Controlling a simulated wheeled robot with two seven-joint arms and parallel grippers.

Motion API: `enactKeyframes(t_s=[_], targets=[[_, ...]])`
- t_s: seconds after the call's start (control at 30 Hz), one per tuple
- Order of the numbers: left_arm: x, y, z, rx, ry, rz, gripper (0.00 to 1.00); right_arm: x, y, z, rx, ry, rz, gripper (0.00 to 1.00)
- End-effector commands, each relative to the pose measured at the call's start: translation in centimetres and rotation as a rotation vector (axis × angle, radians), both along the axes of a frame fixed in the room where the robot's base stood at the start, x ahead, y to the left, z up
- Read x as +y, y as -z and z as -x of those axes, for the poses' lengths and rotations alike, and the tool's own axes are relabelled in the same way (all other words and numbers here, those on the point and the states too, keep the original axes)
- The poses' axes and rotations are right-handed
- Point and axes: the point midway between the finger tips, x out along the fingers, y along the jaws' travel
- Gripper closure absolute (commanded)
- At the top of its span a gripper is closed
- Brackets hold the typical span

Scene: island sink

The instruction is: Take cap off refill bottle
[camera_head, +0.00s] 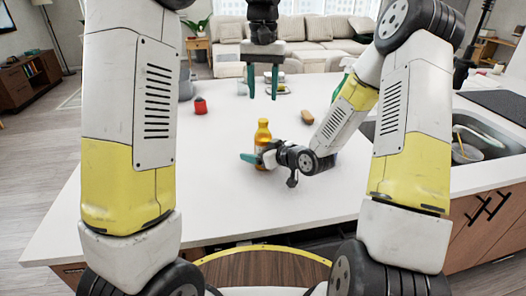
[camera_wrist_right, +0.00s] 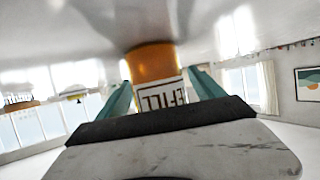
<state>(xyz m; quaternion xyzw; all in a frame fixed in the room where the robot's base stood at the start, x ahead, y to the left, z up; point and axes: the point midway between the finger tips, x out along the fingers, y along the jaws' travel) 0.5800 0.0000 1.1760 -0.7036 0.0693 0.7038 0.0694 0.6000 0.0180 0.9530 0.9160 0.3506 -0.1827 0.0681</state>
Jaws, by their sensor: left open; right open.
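The refill bottle (camera_head: 263,132) is amber and stands upright on the white counter in the head view. Its top is yellow-orange; I cannot tell the cap clearly from the body. My right gripper (camera_head: 258,159) is low at the bottle, reaching in from the right, with a teal finger showing at the bottle's left. In the right wrist view the picture is upside down, and the bottle (camera_wrist_right: 155,62) with its white lettered label stands between the two open teal fingers. My left gripper (camera_head: 262,82) is open and empty, fingers down, above the counter farther back.
A red cup (camera_head: 200,106) stands at the left back of the counter. A brown object (camera_head: 307,117) lies right of the bottle. A plate (camera_head: 277,90) with small items is at the back. The sink (camera_head: 480,140) is at the right. The counter left of the bottle is clear.

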Motion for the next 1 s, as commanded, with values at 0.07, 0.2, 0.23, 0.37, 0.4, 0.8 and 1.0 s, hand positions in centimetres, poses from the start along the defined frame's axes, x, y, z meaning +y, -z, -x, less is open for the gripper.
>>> enactKeyframes(t_s=[0.07, 0.2, 0.23, 0.37, 0.4, 0.8, 1.0], targets=[[0.0, 0.0, 0.01, 0.0, 0.0, 0.0, 0.55, 0.04, 0.03, -0.03, 0.0, 0.0, 0.0, 0.23], [0.0, -0.01, 0.01, 0.0, 0.0, 0.0, 0.55, 0.02, 0.02, -0.02, 0.0, 0.0, 0.0, 0.23], [0.01, -0.01, 0.01, 0.0, 0.0, 0.0, 0.55, 0.02, 0.02, -0.02, 0.0, 0.0, 0.0, 0.27], [0.01, -0.01, 0.01, 0.0, 0.0, 0.0, 0.55, 0.0, 0.02, -0.02, 0.0, 0.0, 0.0, 0.52], [0.01, -0.01, 0.01, 0.0, 0.0, 0.0, 0.55, 0.0, 0.03, -0.01, 0.0, 0.0, 0.0, 0.6], [0.01, -0.01, 0.0, 0.0, 0.005, 0.0, 0.55, -0.01, 0.02, -0.01, 0.0, 0.001, 0.001, 1.0], [0.01, -0.01, 0.0, 0.0, 0.169, 0.0, 0.55, -0.01, 0.02, -0.01, 0.0, 0.001, 0.0, 1.0]])
